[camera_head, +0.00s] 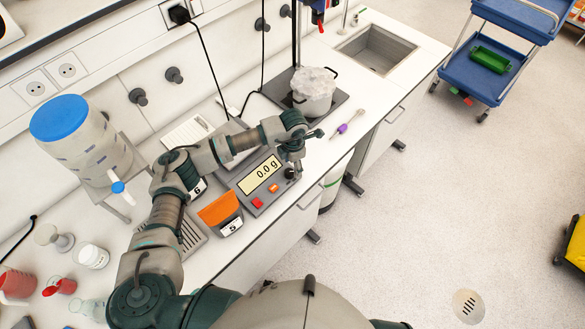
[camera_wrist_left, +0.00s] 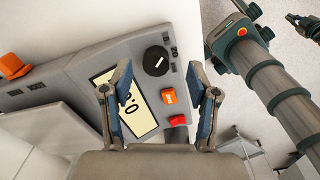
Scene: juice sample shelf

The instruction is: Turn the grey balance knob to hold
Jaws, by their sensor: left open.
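The grey balance (camera_head: 230,178) stands on the white bench, and its display (camera_head: 260,175) reads 0.0 g. Its round dark knob (camera_wrist_left: 156,60) carries a white pointer line; the small labels beside it are too blurred to read. In the head view the knob (camera_head: 290,173) shows just below my left gripper (camera_head: 293,165). In the left wrist view my left gripper (camera_wrist_left: 160,70) is open, its two fingers apart to either side of the knob. No contact with the knob can be made out.
An orange button (camera_wrist_left: 169,97) and a red button (camera_wrist_left: 177,120) sit beside the display. An orange-topped block (camera_head: 220,210) stands left of the balance. A pot (camera_head: 313,98) on a dark plate and a purple-handled tool (camera_head: 343,128) lie beyond it.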

